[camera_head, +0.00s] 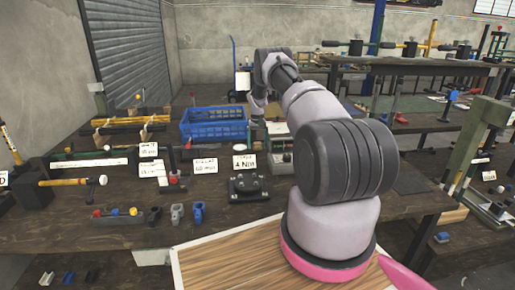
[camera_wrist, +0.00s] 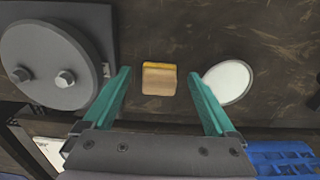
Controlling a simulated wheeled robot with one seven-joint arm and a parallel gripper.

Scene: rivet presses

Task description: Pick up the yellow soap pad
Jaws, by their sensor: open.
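The yellow soap pad (camera_wrist: 159,80) is a small block with a yellow strip along its top edge and a tan face. It lies on the dark worktop in the wrist view. My gripper (camera_wrist: 160,73) is open, with one teal finger on each side of the pad in the picture. Dark gaps show between the pad and both fingers, and I see no contact. The height of the fingers above the pad is hard to tell. In the head view I cannot make out the pad; my arm reaches far over the bench.
A white disc (camera_wrist: 229,82) lies close by the right finger. A grey round plate with bolts (camera_wrist: 50,58) stands at left. The blue crate (camera_head: 213,124) is on the bench, also at lower right in the wrist view (camera_wrist: 283,160). Sign cards (camera_head: 244,162) and tools crowd the bench.

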